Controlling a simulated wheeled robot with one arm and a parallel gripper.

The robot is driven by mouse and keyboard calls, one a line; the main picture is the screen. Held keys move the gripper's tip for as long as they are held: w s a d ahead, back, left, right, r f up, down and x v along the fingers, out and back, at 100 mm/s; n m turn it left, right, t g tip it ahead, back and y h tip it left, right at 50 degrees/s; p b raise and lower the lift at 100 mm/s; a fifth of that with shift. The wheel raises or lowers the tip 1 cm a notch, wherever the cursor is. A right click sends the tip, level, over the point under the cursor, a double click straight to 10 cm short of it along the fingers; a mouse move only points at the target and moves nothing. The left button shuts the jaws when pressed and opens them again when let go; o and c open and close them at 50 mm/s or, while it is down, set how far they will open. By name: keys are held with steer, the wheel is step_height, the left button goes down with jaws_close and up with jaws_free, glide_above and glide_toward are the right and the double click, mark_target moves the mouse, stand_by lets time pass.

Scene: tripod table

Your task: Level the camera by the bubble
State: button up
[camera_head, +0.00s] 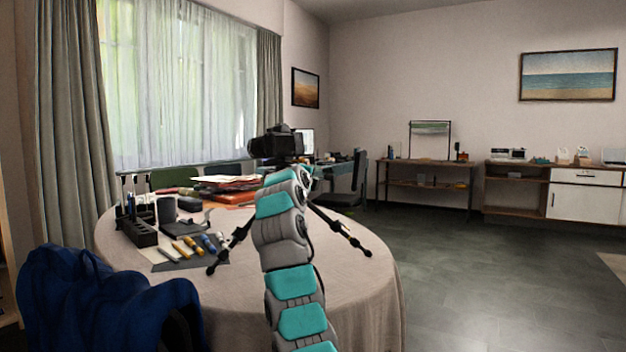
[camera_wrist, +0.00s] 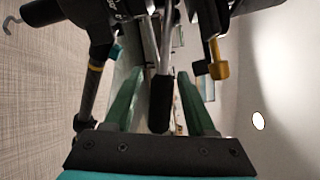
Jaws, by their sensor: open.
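The black camera (camera_head: 277,143) sits on a tripod on the round table, and it looks roughly upright. Two tripod legs show, one at the right (camera_head: 342,230) and one at the left; my arm covers the middle of the tripod and my gripper in the head view. In the wrist view my gripper (camera_wrist: 162,82) is open, with its green fingers on either side of a black-gripped handle (camera_wrist: 160,104). I cannot tell whether they touch it. Dark tripod parts and a yellow-ended knob (camera_wrist: 218,68) are beyond. I cannot make out the bubble.
The round table (camera_head: 350,275) holds a black organizer (camera_head: 140,232), a dark cup (camera_head: 166,211), several markers and a stack of papers and folders (camera_head: 225,184). A blue garment (camera_head: 90,300) is at the front left. The floor to the right is clear.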

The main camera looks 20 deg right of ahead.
steer(key=b+v, duration=0.2)
steer(key=v, duration=0.5)
steer(key=shift+s+a+b, duration=0.2)
steer(key=shift+s+b, duration=0.15)
steer(key=shift+b, duration=0.05)
steer(key=shift+c, duration=0.3)
